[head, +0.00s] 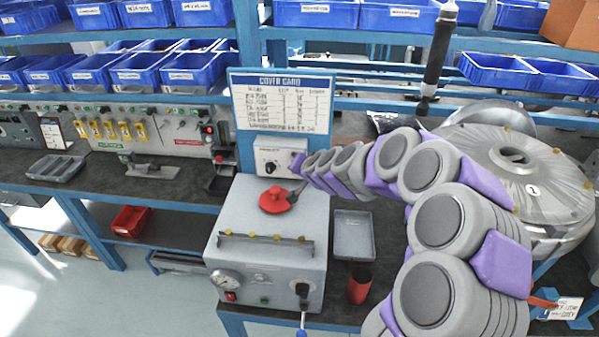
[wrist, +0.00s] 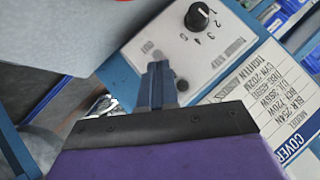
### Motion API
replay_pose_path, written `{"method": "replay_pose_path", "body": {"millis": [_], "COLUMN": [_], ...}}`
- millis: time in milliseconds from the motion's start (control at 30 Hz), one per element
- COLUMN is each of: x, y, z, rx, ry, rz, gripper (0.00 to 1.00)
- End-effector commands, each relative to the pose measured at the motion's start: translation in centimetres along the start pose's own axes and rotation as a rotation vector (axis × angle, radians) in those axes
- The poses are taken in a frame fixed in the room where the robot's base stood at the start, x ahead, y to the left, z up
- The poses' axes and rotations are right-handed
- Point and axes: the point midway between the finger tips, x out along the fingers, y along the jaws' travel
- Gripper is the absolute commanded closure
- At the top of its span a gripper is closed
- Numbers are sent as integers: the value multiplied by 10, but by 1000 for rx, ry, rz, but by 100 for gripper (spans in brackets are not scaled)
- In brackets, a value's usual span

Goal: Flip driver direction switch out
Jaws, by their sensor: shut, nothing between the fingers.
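A grey machine (head: 262,230) with a red knob (head: 277,199) on top stands in front of the driver box. The cover card (head: 282,103) hangs above. A grey tray (head: 354,236) and red cup (head: 359,287) lie to the right, near a large metal blower (head: 510,170).

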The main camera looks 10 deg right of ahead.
Motion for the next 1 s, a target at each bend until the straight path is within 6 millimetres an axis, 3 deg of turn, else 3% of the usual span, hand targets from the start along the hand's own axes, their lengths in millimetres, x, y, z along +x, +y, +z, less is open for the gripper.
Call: {"method": "replay_pose_path", "body": {"millis": [300,1000], "x": [2,-9], "y": [3,-7], "z": [6,-7], "rx": [-5,-4], "ry": [12,13], "rz": [-6,-5], "gripper": [100,100]}}
